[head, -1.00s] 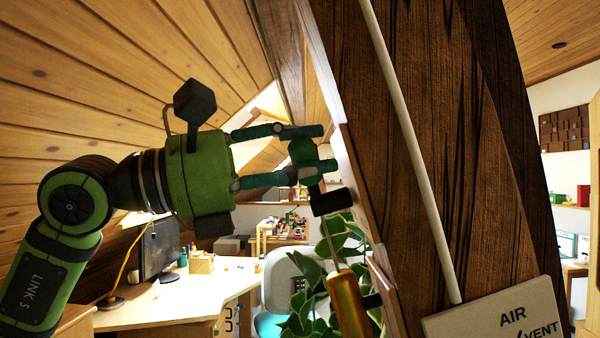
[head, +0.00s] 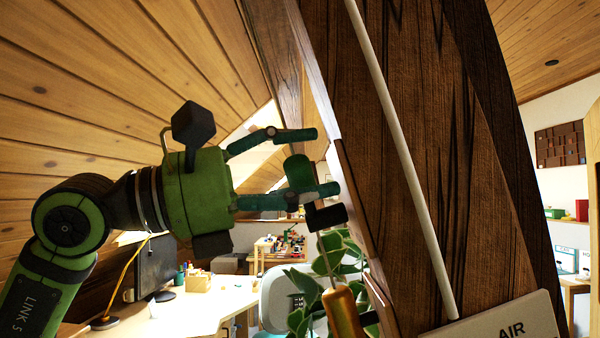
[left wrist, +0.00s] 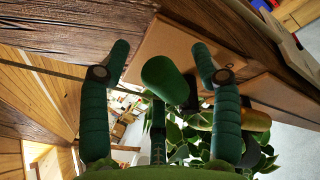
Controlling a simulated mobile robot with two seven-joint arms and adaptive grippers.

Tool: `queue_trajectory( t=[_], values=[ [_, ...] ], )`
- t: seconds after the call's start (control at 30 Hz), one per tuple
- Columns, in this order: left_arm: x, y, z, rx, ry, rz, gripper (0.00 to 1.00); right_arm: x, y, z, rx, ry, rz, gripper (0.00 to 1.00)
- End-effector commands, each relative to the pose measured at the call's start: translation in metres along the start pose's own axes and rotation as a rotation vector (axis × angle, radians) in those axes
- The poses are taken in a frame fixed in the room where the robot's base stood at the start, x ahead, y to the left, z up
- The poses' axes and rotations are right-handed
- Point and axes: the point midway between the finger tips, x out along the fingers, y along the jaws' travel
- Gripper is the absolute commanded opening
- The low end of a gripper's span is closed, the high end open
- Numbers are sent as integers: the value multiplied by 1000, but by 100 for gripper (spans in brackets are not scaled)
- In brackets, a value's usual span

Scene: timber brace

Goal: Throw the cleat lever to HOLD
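A rounded dark green knob (head: 299,172), which looks like the cleat lever's handle, stands beside the edge of the timber brace (head: 405,130). A black block (head: 326,216) sits just below it. My left gripper (head: 325,162) is open, one finger above the knob and one at its lower side. In the left wrist view the knob (left wrist: 168,78) lies between the two spread fingers, with visible gaps on both sides. The lever's pivot and any HOLD marking cannot be made out. My right gripper is not in view.
A pale rod (head: 405,165) runs down the brace face to a sign reading AIR (head: 495,322). A gold handle (head: 342,312) hangs below the black block, near a leafy plant (head: 300,315). A desk with a monitor (head: 158,268) stands behind at lower left.

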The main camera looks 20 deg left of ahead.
Motion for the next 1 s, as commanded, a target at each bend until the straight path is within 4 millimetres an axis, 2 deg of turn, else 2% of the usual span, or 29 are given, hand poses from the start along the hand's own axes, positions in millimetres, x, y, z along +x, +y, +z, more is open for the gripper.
queue_trajectory(
  t=[0.17, 0.27, 0.6, 0.7, 0.83, 1.0],
  values=[
    [-4, 0, -1, -3, 2, 0, 63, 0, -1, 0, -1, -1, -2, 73],
    [-15, 1, -2, -2, 3, 2, 63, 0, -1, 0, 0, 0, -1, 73],
    [-85, 1, -2, -3, 5, 4, 63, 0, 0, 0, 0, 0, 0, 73],
    [-101, 1, -2, -3, 4, 3, 63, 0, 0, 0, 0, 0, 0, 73],
    [-114, 0, -1, -2, 3, 0, 63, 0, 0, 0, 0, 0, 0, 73],
    [-119, -1, 0, 0, 1, -2, 63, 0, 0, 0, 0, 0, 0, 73]
  ],
)
